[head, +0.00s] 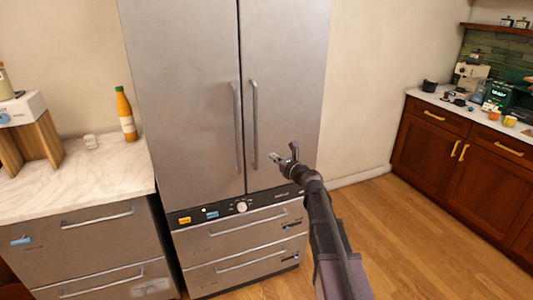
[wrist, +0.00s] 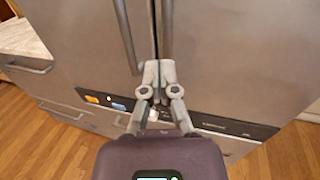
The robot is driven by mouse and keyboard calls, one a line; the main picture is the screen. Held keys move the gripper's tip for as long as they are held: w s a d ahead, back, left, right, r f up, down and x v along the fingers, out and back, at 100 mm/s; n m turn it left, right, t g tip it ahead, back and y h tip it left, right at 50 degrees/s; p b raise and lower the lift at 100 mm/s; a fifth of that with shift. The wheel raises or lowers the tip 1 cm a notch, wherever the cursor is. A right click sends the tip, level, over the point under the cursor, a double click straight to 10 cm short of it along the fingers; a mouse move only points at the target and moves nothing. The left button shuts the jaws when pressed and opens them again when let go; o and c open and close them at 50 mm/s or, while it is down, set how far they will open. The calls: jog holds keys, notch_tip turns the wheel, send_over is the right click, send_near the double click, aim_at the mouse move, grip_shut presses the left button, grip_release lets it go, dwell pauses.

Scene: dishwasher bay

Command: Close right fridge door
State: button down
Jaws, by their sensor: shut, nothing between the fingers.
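The right fridge door (head: 293,100) is a tall steel panel. It looks flush with the left fridge door (head: 185,105), with only a thin dark seam between them. The right door's handle (head: 254,125) is a vertical bar beside the left door's handle (head: 237,125). My gripper (head: 274,157) is in front of the lower part of the right door, near the bottom end of its handle. In the wrist view my gripper (wrist: 157,72) has its fingers together and empty, over the seam and the handle ends. I cannot tell whether it touches the door.
Below the doors are a control strip (head: 242,207) and steel drawers (head: 250,240). A marble counter (head: 90,170) with an orange bottle (head: 126,115) stands at left. Wooden cabinets (head: 450,150) stand at right. The wood floor (head: 400,240) between fridge and cabinets is clear.

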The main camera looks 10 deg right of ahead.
jog(key=shift+v, duration=1.8)
jog(key=shift+s+a, duration=0.15)
jog(key=s+a+f+n+g+h+p, duration=0.1)
jog(key=s+a+f+n+g, duration=0.2)
jog(key=s+f+n+g, duration=0.35)
jog(key=s+a+f+n+g+h+p, duration=0.1)
jog(key=s+a+f+n+g+p, duration=0.2)
jog(key=s+n, duration=0.7)
jog(key=s+d+f+n+g+h, duration=0.2)
jog(key=s+d+n+h, duration=0.1)
jog(key=s+n, duration=0.3)
jog(key=s+d+f+n+g+h, duration=0.2)
jog(key=s+d+n+g+h, duration=0.1)
jog(key=s+d+n, duration=0.3)
jog(key=shift+s+f+n+g+h, duration=0.35)
jog(key=shift+s+f+n+h, duration=0.15)
jog(key=shift+h, duration=0.3)
jog(key=shift+w+d+r, duration=0.1)
